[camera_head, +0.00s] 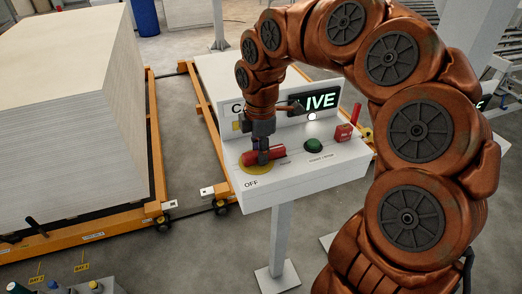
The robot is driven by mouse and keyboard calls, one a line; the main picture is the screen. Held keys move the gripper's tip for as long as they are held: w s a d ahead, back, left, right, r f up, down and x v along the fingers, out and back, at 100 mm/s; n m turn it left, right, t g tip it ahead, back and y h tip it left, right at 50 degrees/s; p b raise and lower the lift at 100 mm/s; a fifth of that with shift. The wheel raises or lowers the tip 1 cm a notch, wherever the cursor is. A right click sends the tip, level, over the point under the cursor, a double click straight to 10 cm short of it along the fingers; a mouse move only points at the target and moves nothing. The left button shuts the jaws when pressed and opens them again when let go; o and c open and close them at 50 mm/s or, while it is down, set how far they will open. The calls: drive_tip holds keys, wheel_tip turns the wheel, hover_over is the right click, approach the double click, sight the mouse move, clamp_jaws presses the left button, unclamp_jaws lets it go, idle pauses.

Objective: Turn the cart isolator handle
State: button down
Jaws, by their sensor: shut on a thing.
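The cart isolator handle is a red bar (277,152) over a yellow round plate (257,168) at the left end of a white control box (318,168). "OFF" is printed at the box's front left corner. My gripper (263,157) points down onto the handle and is shut on it; its fingers hide part of the handle. A display (318,101) behind the handle reads "LIVE" in green; the label to its left is partly hidden by my arm.
A green button (313,145) and a red padlock-like block (344,132) sit right of the handle. A stack of pale boards (70,120) stands on an orange cart (158,180) at left. Grey floor (200,255) is clear in front.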

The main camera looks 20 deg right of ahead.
drive_tip(key=c, duration=0.9)
unclamp_jaws()
drive_tip(key=shift+r, duration=6)
drive_tip(key=s+f+m, duration=0.5)
drive_tip(key=s+m, duration=0.1)
drive_tip(key=s, duration=0.3)
drive_tip(key=s+f+m+g, duration=0.1)
drive_tip(key=s+f+m, duration=0.4)
drive_tip(key=s, duration=0.5)
drive_tip(key=s+a+f+m, duration=0.1)
drive_tip(key=s+f+m, duration=0.3)
drive_tip(key=s+m, duration=0.3)
drive_tip(key=shift+s+f+g, duration=0.2)
drive_tip(key=shift+s, duration=0.4)
drive_tip(key=shift+s+f+g, duration=0.2)
drive_tip(key=shift+s, duration=0.4)
